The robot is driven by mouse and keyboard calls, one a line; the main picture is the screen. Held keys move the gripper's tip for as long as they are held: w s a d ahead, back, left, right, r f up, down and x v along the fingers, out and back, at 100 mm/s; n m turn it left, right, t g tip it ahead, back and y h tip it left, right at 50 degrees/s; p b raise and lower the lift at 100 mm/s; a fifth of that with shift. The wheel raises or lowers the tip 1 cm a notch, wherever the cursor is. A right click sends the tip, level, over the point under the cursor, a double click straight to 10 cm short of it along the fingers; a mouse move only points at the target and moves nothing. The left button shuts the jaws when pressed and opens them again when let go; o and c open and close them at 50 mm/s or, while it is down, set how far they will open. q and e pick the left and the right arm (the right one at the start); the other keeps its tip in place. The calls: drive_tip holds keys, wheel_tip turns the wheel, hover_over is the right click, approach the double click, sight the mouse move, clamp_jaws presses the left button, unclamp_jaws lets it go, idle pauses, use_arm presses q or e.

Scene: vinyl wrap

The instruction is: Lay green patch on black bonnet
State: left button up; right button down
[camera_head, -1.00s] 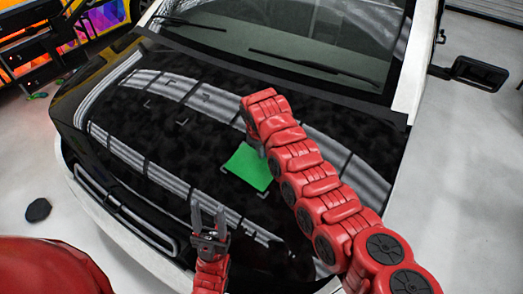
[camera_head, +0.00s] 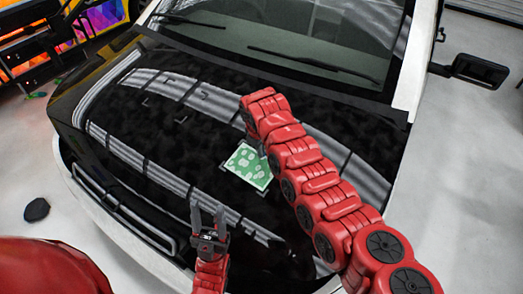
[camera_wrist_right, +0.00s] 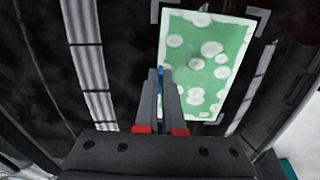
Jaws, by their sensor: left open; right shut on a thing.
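The green patch (camera_head: 247,165) lies on the black bonnet (camera_head: 130,125), right of its middle. It has pale spots across its face and a whitish border. In the right wrist view the spotted patch (camera_wrist_right: 210,60) sits close within pale corner marks. My right gripper (camera_wrist_right: 160,72) is shut at the patch's left edge, with a small blue bit at its fingertips. In the head view it is mostly hidden by my right arm. My left gripper (camera_head: 208,207) is open and empty over the bonnet's front edge, in front of and to the left of the patch.
A second set of pale corner marks (camera_head: 182,120) frames a bare bonnet area further left. The windscreen and wiper (camera_head: 320,66) lie behind the bonnet. The side mirror (camera_head: 482,71) sticks out at right. A dark object (camera_head: 37,209) lies on the floor at left.

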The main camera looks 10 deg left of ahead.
drive_tip(key=shift+f+b, duration=0.1)
drive_tip(key=shift+b, duration=0.2)
idle(1.2)
drive_tip(key=c, duration=1)
unclamp_jaws()
drive_tip(key=shift+o, duration=0.2)
drive_tip(key=shift+r+b, duration=0.3)
drive_tip(key=shift+r, duration=0.25)
drive_tip(key=b+v, duration=0.4)
drive_tip(key=v, duration=1.2)
drive_tip(key=shift+s, duration=0.2)
drive_tip(key=shift+r, duration=0.1)
